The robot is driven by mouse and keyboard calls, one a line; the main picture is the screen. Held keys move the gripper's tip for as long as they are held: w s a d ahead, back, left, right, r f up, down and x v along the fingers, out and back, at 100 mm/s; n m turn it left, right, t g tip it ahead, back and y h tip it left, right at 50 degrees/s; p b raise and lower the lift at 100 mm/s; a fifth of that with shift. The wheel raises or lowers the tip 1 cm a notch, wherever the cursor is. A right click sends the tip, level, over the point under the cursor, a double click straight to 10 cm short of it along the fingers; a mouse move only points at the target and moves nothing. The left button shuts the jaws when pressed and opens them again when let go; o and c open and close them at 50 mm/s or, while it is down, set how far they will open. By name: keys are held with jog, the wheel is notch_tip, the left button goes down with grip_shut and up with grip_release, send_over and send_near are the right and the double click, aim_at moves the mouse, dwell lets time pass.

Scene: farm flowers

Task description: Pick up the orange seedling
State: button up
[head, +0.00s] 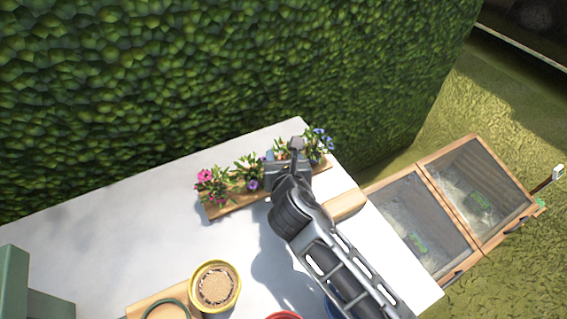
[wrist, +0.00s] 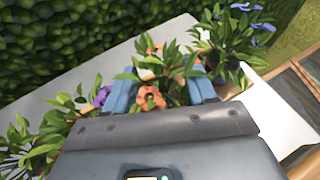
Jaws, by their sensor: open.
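The orange seedling (wrist: 150,97) has orange flowers and green leaves. In the wrist view it stands between the two blue-grey fingers of my gripper (wrist: 160,88), which are open on either side of it. In the head view only some leaves of the orange seedling (head: 281,148) show behind my gripper (head: 290,160), and my arm hides the rest. The seedling stands in a row on a wooden tray (head: 235,207). I cannot tell whether the fingers touch it.
A blue-flowered seedling (head: 319,143) stands close on the right. A purple one (head: 249,172) and a pink one (head: 212,184) stand on the left. A yellow pot (head: 215,287) is at the front of the white table (head: 110,225). A hedge (head: 200,80) rises behind.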

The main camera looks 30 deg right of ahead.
jog(key=shift+w+f, duration=0.1)
jog(key=shift+w, duration=0.1)
jog(key=c, duration=1)
grip_shut()
jog(key=shift+r, duration=0.2)
